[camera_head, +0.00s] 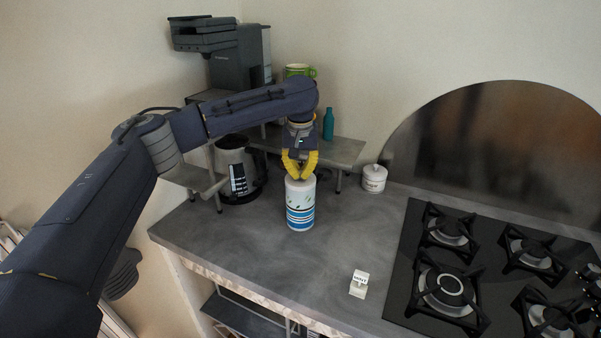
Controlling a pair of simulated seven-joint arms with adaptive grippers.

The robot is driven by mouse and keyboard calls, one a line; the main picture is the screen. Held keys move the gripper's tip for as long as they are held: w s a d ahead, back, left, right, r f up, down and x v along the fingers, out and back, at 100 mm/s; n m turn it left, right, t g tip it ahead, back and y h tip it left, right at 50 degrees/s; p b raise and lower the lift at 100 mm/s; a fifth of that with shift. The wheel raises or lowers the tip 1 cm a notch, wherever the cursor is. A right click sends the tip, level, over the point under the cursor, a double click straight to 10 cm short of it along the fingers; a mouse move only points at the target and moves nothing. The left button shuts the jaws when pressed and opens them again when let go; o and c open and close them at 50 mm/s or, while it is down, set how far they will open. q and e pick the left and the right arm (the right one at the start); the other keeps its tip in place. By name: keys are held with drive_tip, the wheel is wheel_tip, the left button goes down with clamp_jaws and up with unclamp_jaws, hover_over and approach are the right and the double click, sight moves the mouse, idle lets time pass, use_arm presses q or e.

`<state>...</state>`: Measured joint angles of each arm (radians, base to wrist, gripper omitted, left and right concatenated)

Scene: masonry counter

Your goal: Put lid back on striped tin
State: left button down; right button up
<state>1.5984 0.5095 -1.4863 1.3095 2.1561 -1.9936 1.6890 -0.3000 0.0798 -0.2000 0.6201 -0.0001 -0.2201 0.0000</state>
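The striped tin (300,214), white with blue bands and small green marks, stands upright on the grey counter left of the hob. My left gripper (300,177), with yellow fingers, points down right over the tin. Its fingertips come close together at the middle of the pale lid (292,183), which shows at the tin's top. The fingers hide the lid's middle and any knob. I cannot tell whether the lid is fully seated or a hair above the rim. My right gripper is not in view.
A low grey shelf (345,151) with a teal bottle (328,124) and green mug (299,70) stands behind. A dark kettle (238,170) is left, a small white lidded jar (374,179) right. A white labelled block (359,284) lies in front. The gas hob (408,290) fills the right.

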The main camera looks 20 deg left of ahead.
use_arm(q)
drive_tip(key=c, duration=2.1)
unclamp_jaws()
drive_tip(key=shift+c, duration=0.2)
drive_tip(key=o, duration=1.2)
drive_tip(key=shift+r, duration=3.45)
clamp_jaws()
drive_tip(key=shift+f, duration=3.9)
